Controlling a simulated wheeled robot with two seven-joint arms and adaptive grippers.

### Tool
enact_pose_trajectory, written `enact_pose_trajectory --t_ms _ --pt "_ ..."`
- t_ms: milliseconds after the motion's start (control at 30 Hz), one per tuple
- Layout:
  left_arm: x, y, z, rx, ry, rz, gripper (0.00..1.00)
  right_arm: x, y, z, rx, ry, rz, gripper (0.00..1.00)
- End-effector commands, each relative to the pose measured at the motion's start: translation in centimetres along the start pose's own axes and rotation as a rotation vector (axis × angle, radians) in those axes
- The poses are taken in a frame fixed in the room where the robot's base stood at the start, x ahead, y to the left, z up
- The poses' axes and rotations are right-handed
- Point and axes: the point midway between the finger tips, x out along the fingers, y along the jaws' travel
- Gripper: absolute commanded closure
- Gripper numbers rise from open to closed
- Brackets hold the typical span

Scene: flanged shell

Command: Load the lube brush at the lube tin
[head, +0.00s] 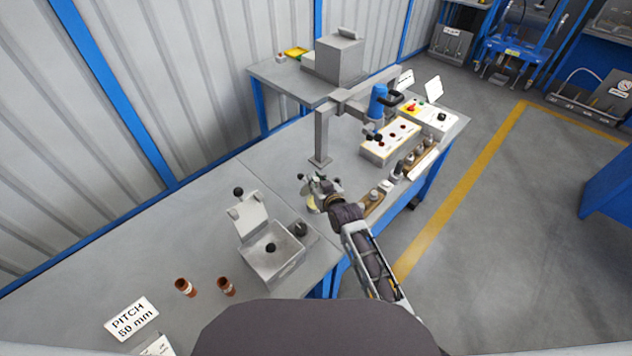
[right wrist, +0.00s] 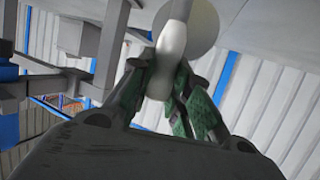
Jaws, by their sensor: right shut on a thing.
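My right gripper (head: 322,188) is above the bench, left of the wooden blocks. In the right wrist view its green-padded fingers (right wrist: 168,92) are shut on a pale, rounded, handle-like thing (right wrist: 168,50). A cream disc (right wrist: 190,22) shows at the far end of this thing; I cannot tell whether it is part of it or behind it. In the head view a cream round shape (head: 313,204) shows by the fingers. I cannot tell surely which of these is the lube brush or the lube tin. My left gripper is not in view.
A grey metal box (head: 272,262) with a raised lid stands left of my right arm. Two copper-brown cups (head: 185,287) are at the front left. A grey post (head: 321,140) with an overhead arm rises behind the gripper. Wooden blocks (head: 372,203) line the right edge.

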Motion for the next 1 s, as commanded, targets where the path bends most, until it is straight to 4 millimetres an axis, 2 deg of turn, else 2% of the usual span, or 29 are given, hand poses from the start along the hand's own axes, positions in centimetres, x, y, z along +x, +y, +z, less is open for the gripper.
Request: enact_pose_trajectory --t_ms 1000 --pt "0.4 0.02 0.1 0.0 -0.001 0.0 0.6 0.27 0.01 0.71 0.0 0.0 0.0 1.0"
